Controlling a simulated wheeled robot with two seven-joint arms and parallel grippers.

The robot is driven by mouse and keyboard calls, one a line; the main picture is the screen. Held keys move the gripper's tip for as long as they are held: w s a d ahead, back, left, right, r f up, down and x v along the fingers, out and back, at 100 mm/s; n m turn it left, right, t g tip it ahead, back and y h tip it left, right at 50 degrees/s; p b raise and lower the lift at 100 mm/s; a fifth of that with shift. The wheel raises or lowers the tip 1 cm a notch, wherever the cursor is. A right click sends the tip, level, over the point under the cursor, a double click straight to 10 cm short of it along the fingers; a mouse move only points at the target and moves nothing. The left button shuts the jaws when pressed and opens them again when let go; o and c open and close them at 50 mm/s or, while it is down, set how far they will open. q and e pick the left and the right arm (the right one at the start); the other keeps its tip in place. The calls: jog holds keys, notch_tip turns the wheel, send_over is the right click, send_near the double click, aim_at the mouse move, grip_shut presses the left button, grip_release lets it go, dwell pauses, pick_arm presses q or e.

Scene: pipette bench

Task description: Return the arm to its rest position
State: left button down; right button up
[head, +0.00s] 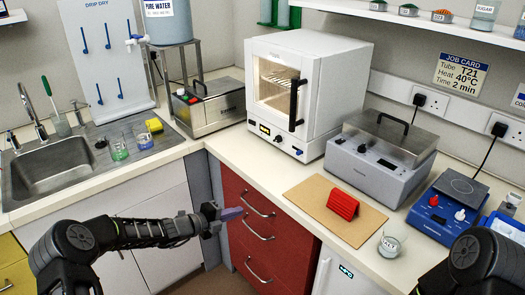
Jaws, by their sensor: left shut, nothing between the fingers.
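My left arm comes in from the lower left and reaches to the right. Its gripper (232,213) is shut and empty, with bluish fingertips. It hangs in the air in front of the red drawers (262,246), apart from the worktop. At the lower right only a dark part of my right arm shows; its gripper is out of view.
A red rack (342,205) stands on a brown board (313,197), with a small beaker (389,246) to its right. A white oven (311,60), a grey lidded bath (376,160) and a blue hotplate (447,208) stand on the counter. A sink (62,165) is at left.

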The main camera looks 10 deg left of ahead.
pick_arm(q)
jog(key=s+d+f+m+g+y, duration=0.2)
jog(key=s+d+f+m+g, duration=0.15)
jog(key=s+f+m, duration=0.75)
jog(key=s+d+f+m+g+y, duration=0.2)
jog(key=s+f+m+g, duration=0.2)
jog(key=s+f+m, duration=0.7)
jog(key=s+d+r+m+g, duration=0.1)
jog(key=s+d+m, duration=0.2)
jog(key=s+m, duration=0.7)
jog(key=s+d+r+m+g+y, duration=0.1)
jog(key=s+d+m, duration=0.3)
jog(key=s+m, duration=0.7)
jog(key=shift+s+r+m+g, duration=0.3)
jog(key=shift+r+m+g, duration=0.2)
jog(key=shift+r, duration=0.25)
